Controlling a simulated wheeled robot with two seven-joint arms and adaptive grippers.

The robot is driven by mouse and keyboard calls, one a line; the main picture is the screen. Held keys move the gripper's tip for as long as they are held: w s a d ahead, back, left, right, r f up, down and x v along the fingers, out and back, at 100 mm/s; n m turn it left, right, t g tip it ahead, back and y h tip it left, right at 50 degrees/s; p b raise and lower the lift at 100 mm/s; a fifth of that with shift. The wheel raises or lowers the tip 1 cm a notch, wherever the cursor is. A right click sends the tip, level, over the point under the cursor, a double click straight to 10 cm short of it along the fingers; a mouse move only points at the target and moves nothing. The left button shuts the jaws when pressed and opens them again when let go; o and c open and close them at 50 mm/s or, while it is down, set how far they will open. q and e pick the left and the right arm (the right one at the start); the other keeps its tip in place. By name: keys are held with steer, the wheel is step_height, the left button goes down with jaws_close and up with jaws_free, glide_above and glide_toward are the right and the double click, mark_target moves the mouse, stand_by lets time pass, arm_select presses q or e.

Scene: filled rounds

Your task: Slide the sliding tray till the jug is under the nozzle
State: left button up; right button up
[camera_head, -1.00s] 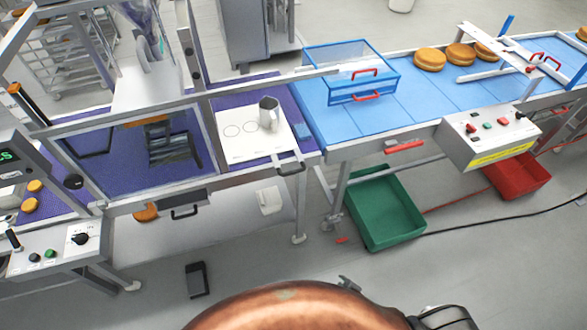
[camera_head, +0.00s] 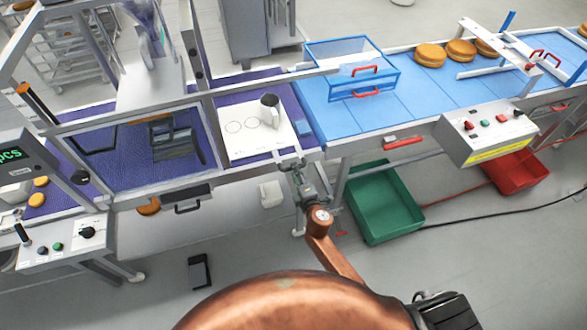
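The white sliding tray (camera_head: 240,147) lies on the purple belt surface, right of the guard frame, with two circles marked on its top. A grey jug (camera_head: 269,109) stands upright near the tray's right side. A funnel-shaped hopper (camera_head: 147,25) stands behind the frame to the left; I cannot make out a nozzle tip for certain. The jug is well to the right of this hopper. My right gripper (camera_head: 291,166) is at the tray's front handle and covers most of it. I cannot tell whether its fingers are closed on the handle. My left gripper is not in view.
A guard frame with a clear panel crosses left of the tray. A blue conveyor (camera_head: 340,112) with a clear blue-edged box (camera_head: 352,72) adjoins on the right. A control box (camera_head: 487,130) sits at its front edge. A green crate (camera_head: 385,203) stands on the floor below.

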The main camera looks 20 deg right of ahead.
steer(key=shift+x, duration=1.6)
jaws_close()
